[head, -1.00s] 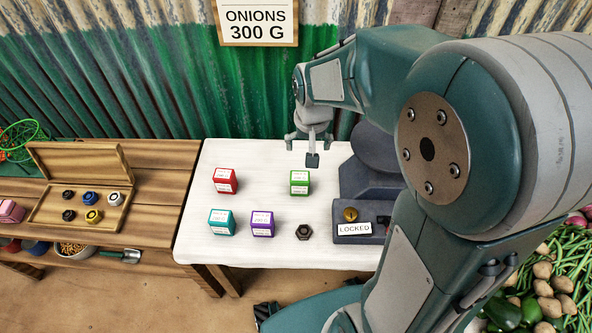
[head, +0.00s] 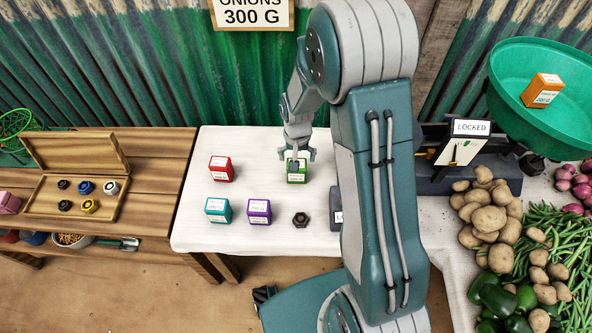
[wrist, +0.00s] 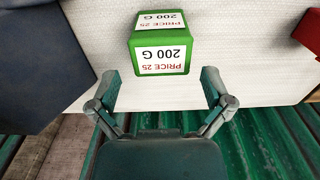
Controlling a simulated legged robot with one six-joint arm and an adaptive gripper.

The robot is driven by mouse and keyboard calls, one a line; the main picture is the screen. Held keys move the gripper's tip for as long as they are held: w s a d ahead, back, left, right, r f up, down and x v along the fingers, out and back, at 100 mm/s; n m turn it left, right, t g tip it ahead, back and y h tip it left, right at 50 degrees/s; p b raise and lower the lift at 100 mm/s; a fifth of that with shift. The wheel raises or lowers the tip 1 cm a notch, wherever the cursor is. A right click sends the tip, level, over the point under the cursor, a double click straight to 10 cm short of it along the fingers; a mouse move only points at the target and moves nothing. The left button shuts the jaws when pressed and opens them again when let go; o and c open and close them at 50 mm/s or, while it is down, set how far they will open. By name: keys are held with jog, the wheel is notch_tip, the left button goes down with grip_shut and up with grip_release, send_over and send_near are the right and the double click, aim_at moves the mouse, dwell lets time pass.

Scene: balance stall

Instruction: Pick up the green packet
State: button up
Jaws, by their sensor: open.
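The green packet (head: 296,178) is a small box with white labels. It stands on the white-topped table at the back, and my gripper (head: 298,155) is just above and behind it, partly covering its top. In the wrist view the packet (wrist: 160,45) shows labels reading "PRICE 25" and "200 G", upside down. My gripper (wrist: 163,92) has its two fingers spread wide there, and the packet is beyond the fingertips, roughly centred between them. Nothing is between the fingers.
A red packet (head: 221,169), a teal packet (head: 218,210), a purple packet (head: 258,212) and a dark hex weight (head: 300,219) stand on the white table (head: 200,150). A balance with a green pan (head: 520,110) holding an orange packet (head: 541,90) is at right. Corrugated wall (head: 130,80) stands close behind.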

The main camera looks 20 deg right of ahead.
aim_at(300, 177)
notch_tip(300, 177, down, 5)
jog(key=shift+s+a+r, duration=0.1)
jog(key=shift+a, duration=0.05)
jog(key=c, duration=1.1)
jog(key=shift+o, duration=0.2)
